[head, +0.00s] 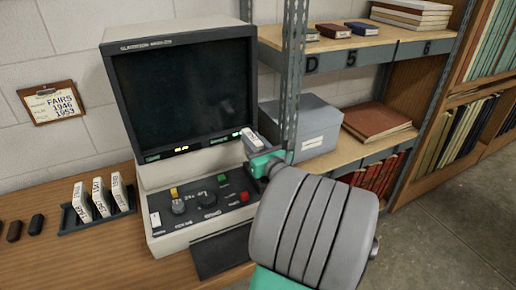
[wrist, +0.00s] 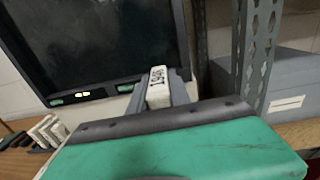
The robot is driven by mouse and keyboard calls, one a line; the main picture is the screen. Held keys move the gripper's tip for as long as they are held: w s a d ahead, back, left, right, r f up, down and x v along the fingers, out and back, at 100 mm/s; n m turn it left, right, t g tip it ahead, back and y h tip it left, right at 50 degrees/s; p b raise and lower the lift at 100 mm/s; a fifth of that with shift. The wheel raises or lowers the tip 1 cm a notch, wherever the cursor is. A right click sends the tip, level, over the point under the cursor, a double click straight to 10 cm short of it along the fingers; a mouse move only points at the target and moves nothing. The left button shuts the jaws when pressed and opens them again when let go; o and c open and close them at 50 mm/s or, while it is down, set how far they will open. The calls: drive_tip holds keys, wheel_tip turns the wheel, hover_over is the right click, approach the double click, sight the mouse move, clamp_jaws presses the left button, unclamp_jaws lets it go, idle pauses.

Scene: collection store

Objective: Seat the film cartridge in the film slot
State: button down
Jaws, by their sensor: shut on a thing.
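My gripper (head: 258,152) is shut on a white film cartridge (head: 249,136) with dark writing on its label. In the wrist view the cartridge (wrist: 158,88) stands between the two grey fingers of my gripper (wrist: 160,90). In the head view it is in front of the lower right edge of the microfilm reader's dark screen (head: 182,98), raised above the control panel (head: 205,200). I cannot tell whether it touches the reader. A dark slot-like opening is not clearly seen; my arm hides part of the reader's right side.
A dark rack (head: 70,222) with several white cartridges stands left of the reader on the wooden table (head: 110,265). A metal shelf post (head: 292,75) and a grey box (head: 300,122) are close on the right. A clipboard (head: 52,103) hangs on the wall.

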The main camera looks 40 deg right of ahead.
drive_tip(key=shift+s+d+h, duration=0.3)
drive_tip(key=shift+s+d, duration=0.25)
drive_tip(key=shift+d, duration=0.25)
wheel_tip(320, 180, down, 6)
drive_tip(key=b, duration=0.6)
drive_tip(key=shift+r+b, duration=0.15)
drive_tip(key=shift+b, duration=0.2)
drive_tip(key=shift+a+r+p, duration=0.1)
drive_tip(key=shift+r+p, duration=0.05)
drive_tip(key=shift+p, duration=0.75)
drive_tip(key=shift+s+f+b, duration=0.1)
drive_tip(key=shift+f+b, duration=0.25)
drive_tip(key=shift+f, duration=0.35)
drive_tip(key=c, duration=1.5)
unclamp_jaws()
